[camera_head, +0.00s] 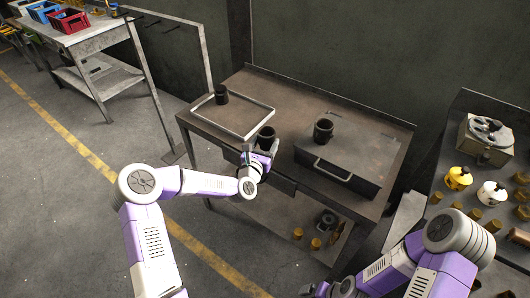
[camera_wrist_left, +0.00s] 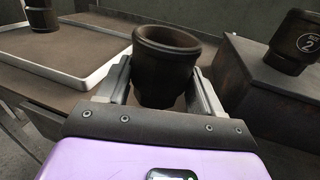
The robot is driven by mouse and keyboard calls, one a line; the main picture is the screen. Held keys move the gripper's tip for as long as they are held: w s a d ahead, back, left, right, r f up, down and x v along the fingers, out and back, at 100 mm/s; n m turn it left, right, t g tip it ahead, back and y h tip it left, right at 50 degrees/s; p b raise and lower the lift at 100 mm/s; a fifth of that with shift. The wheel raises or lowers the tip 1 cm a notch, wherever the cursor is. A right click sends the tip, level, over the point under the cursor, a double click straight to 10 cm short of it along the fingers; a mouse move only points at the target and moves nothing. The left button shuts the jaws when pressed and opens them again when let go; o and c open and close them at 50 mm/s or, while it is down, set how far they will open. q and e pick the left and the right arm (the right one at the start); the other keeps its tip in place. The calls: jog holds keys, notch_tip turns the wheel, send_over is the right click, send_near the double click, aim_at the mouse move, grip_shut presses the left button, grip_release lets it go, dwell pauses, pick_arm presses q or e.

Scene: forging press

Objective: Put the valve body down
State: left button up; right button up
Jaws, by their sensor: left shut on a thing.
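The valve body, a dark flared cylinder (camera_head: 266,134), is between the fingers of my left gripper (camera_head: 262,150). In the left wrist view the valve body (camera_wrist_left: 166,62) stands upright between both fingers (camera_wrist_left: 165,90), its wide open rim up. My left gripper is shut on it beside the right front corner of the shallow light-rimmed tray (camera_head: 232,137). Whether its base touches the table is hidden. A similar dark part (camera_head: 222,95) stands in the tray's far left corner. My right arm is at the lower right; its finger state is not readable.
A dark box with a handle (camera_head: 365,165) stands right of the held part, with another dark part (camera_head: 323,131) on it, marked 2 in the wrist view. The tray's middle (camera_head: 225,115) is clear. A right-hand bench (camera_head: 450,185) holds yellow and white parts.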

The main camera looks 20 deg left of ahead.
pick_arm(q)
notch_tip(320, 180, down, 4)
jog(key=shift+w+r+b, duration=0.1)
jog(key=shift+r+b, duration=0.15)
jog(key=shift+b, duration=0.15)
jog(key=shift+r, duration=0.1)
jog(key=shift+f, duration=0.2)
jog(key=o, duration=1.1)
jog(key=shift+r, duration=0.1)
